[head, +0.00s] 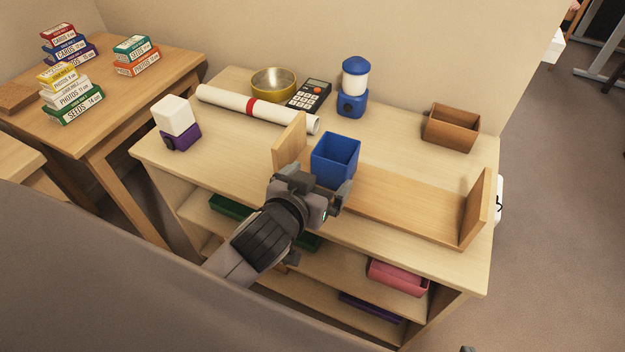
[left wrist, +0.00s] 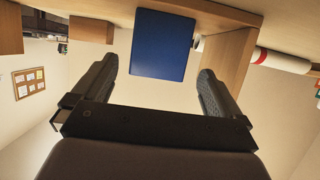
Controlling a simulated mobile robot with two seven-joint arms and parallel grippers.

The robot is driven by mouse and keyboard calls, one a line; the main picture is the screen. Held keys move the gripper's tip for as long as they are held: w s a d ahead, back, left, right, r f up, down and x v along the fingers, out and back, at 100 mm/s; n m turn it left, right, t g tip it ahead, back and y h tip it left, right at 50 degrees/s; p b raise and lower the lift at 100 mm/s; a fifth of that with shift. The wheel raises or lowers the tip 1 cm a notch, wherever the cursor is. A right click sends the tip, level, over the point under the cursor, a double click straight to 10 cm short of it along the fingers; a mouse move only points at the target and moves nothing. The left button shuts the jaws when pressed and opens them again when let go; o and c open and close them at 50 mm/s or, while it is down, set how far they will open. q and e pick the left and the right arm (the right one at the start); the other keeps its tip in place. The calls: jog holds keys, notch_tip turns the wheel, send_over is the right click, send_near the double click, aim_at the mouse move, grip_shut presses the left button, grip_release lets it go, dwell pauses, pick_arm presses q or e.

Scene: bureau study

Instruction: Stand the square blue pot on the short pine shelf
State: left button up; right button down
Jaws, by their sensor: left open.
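The square blue pot (head: 335,157) stands upright at the left end of the short pine shelf (head: 415,207), beside its left end panel (head: 288,143). In the left wrist view, which is upside down, the pot (left wrist: 162,44) sits against the shelf board (left wrist: 222,12). My left gripper (head: 316,182) is open at the near side of the pot. In the wrist view its two fingers (left wrist: 155,75) lie on either side of the pot with gaps, not gripping it. My right gripper is not recognisable; only a small grey tip shows at the bottom edge of the head view.
On the bureau top (head: 235,157) are a paper roll (head: 225,104), a yellow bowl (head: 273,85), a calculator (head: 310,94), a blue-and-white jar (head: 354,88), a wooden box (head: 451,128) and a purple-and-white item (head: 176,122). The pine shelf's middle and right are clear.

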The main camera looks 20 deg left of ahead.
pick_arm(q)
jog(key=shift+v, duration=1.2)
pick_arm(e)
jog(key=shift+w+r, duration=0.2)
jog(key=shift+r, duration=0.2)
pick_arm(q)
jog(key=s+a+f+m+g, duration=0.1)
jog(key=s+a+f+g, duration=0.15)
jog(key=s, duration=0.45)
jog(key=s+a+f+g, duration=0.2)
jog(key=s+f+g, duration=0.15)
jog(key=s, duration=0.35)
jog(key=s+a+f+m+g, duration=0.1)
jog(key=s+a+f+g, duration=0.25)
jog(key=s, duration=0.25)
jog(key=w+d+f+t+h, duration=0.2)
jog(key=w+d+f+t, duration=0.3)
jog(key=w+f+t, duration=0.15)
notch_tip(320, 180, up, 15)
jog(key=a+p, duration=0.1)
jog(key=p, duration=1.6)
pick_arm(e)
notch_tip(320, 180, up, 14)
jog(key=d, duration=0.1)
jog(key=shift+s, duration=0.4)
